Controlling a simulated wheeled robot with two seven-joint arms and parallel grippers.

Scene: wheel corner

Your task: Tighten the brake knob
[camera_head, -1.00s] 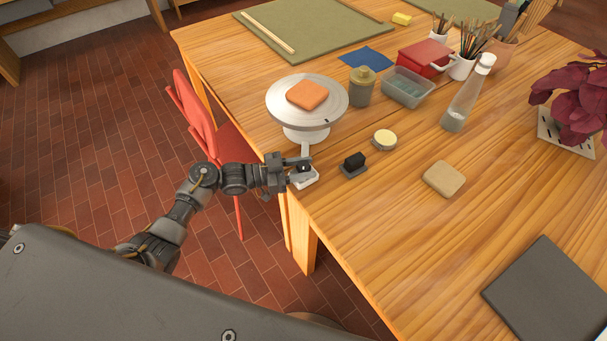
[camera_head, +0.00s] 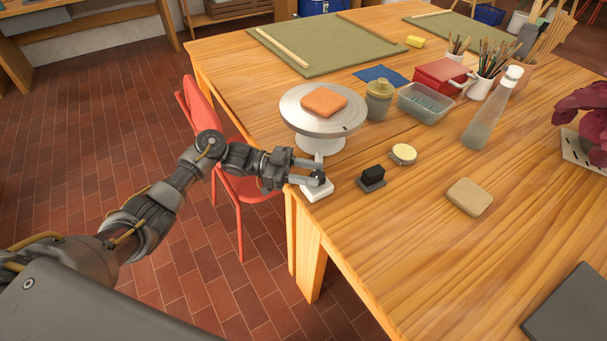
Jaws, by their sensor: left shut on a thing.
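The brake knob (camera_head: 319,177) is a small dark knob on a white block (camera_head: 317,191) at the table's near left corner. A light arm links this block to the banding wheel (camera_head: 323,122), a grey disc on a white foot. An orange clay slab (camera_head: 324,102) lies on the disc. My left gripper (camera_head: 317,174) comes in from the left and is shut on the knob, its fingers partly hiding it. My right gripper is not in view.
A black block on a grey base (camera_head: 372,178) stands just right of the knob. A round cream-topped tin (camera_head: 403,154) and a beige sponge (camera_head: 470,197) lie further right. A red chair (camera_head: 240,185) stands close behind my left arm.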

